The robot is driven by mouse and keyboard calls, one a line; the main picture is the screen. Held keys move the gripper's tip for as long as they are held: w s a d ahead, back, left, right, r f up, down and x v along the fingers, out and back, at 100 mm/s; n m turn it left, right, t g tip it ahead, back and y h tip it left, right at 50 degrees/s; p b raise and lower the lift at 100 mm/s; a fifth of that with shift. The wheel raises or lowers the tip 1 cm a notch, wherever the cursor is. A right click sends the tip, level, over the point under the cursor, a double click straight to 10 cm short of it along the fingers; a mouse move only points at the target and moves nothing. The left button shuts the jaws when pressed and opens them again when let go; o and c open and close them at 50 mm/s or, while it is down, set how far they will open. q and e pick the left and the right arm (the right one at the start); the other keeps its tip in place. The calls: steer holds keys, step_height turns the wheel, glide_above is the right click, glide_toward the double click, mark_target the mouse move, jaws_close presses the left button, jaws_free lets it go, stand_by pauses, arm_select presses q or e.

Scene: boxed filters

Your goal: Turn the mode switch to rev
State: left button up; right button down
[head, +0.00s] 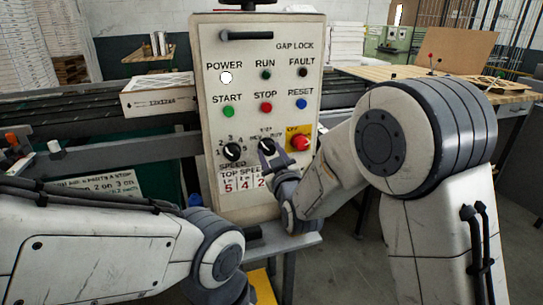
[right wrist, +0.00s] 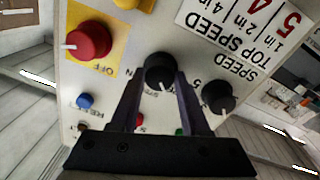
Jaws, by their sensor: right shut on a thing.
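The mode switch (head: 264,145) is a black round knob low on the pale control panel (head: 211,120), between the speed knob (head: 232,152) and the red off button (head: 300,142). Small labels arch above it; REV seems to be on its left side. My right gripper (head: 272,157) reaches it from below right. In the right wrist view, turned upside down, my right gripper (right wrist: 160,82) has its fingers closed on both sides of the mode switch (right wrist: 158,66). Its white mark points roughly to the panel's top. My left arm is at lower left; its gripper is out of view.
The red off button on a yellow plate (right wrist: 118,22) and the speed knob (right wrist: 219,97) stand close beside the fingers. The blue reset button (head: 301,104) and red stop button (head: 266,107) are above. A box (head: 157,97) lies left of the panel.

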stand_by(0.3)
steer(key=shift+c, duration=1.9)
jaws_free()
steer(key=b+v, duration=0.3)
steer(key=v, duration=0.7)
steer(key=shift+s, duration=0.25)
steer(key=shift+d, duration=0.1)
